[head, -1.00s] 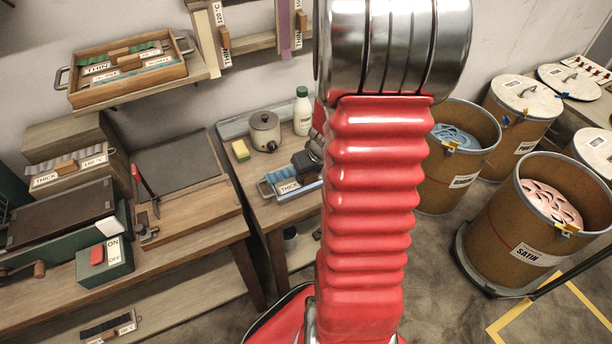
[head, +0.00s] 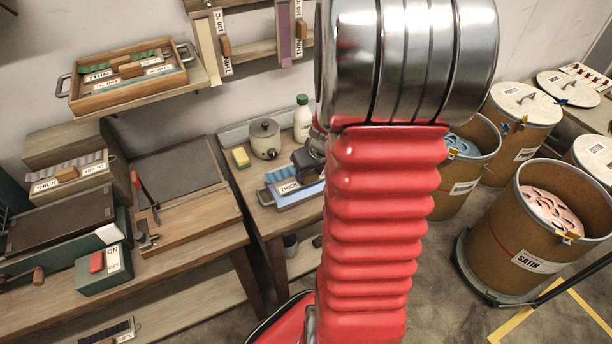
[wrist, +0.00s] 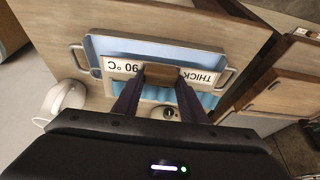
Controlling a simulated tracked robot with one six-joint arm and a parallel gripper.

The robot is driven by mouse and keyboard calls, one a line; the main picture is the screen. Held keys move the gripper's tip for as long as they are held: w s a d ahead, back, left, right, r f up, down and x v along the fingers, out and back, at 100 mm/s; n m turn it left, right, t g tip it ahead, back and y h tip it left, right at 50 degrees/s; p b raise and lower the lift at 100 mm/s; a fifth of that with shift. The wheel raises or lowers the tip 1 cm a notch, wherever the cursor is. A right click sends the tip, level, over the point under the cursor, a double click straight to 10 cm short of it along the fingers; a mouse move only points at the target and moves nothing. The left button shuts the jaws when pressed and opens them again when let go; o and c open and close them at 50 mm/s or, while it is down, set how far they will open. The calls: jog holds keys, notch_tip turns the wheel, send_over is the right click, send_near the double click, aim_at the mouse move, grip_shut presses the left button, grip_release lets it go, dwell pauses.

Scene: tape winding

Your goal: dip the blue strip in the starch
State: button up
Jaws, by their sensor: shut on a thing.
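My gripper (wrist: 162,80) is shut on the wooden grip (wrist: 175,73) of the blue strip, with one dark finger at each side. The strip carries a white label (wrist: 118,68) reading THICK and 90 °C. Its light blue pleated part (wrist: 208,100) shows below the label in the wrist view, partly hidden by the fingers. A shallow blue-grey tray (wrist: 108,43) with metal side handles lies beneath it. In the head view the tray (head: 297,201) and the THICK label (head: 288,187) show beside my arm. I cannot tell whether the strip touches what is in the tray.
On the same table stand a lidded pot (head: 265,139), a white bottle with a green cap (head: 302,119) and a yellow-green sponge (head: 241,157). A bench with a red-handled tool (head: 145,193) is to the left. Fibre drums, one marked SATIN (head: 530,263), stand to the right.

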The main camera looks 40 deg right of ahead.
aim_at(311, 175)
jog(key=shift+r, duration=0.75)
jog(key=shift+r, duration=0.1)
dwell(1.5)
jog(key=shift+r, duration=2.4)
jog(key=shift+s, duration=0.2)
